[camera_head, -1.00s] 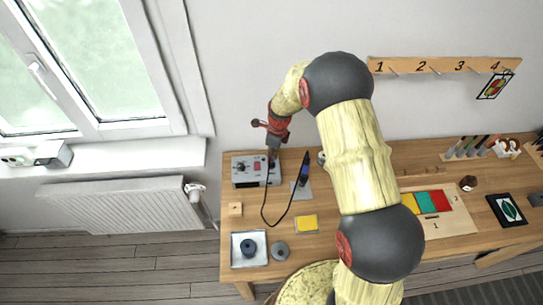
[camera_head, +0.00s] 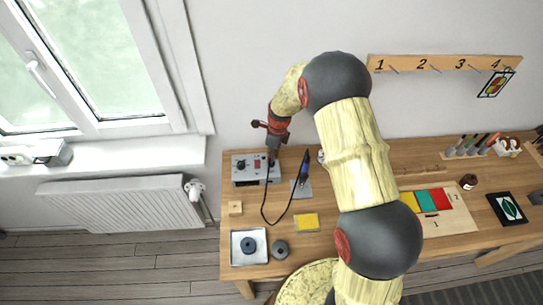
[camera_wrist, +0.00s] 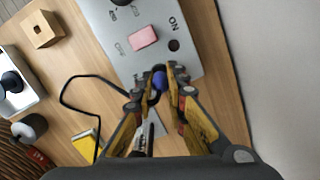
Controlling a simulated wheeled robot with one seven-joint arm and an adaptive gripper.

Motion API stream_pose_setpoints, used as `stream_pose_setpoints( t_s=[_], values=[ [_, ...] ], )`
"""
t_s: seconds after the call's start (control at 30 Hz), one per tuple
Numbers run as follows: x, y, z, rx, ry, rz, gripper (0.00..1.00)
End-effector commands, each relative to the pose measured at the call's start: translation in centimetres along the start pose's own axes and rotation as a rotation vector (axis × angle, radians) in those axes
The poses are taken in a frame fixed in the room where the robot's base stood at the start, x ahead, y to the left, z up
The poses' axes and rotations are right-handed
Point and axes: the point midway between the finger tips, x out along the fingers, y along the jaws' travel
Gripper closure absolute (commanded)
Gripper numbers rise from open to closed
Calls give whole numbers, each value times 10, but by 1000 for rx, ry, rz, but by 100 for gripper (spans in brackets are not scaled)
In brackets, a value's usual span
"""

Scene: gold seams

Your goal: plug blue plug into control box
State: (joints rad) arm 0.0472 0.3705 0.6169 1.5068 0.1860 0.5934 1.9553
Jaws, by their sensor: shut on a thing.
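The control box (camera_head: 246,172) is a grey box at the back left of the workbench, with a knob, a red patch and sockets on top. In the wrist view its panel (camera_wrist: 122,28) shows a pink-red rectangle, the word ON and a dark round hole. My gripper (camera_wrist: 161,82) is shut on the blue plug (camera_wrist: 159,80), over the near edge of the box. A black cable (camera_wrist: 68,88) loops from it across the bench. Whether the plug touches the box or sits in a socket I cannot tell.
A blue-handled tool (camera_head: 304,170) stands on a grey plate right of the box. The wall is behind.

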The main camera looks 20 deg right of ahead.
Motion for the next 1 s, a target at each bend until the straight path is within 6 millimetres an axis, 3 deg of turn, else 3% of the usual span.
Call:
stream_pose_setpoints(
  t_s=[1.0],
  values=[
    [8,0,-1,0,0,1,100]
  ],
)
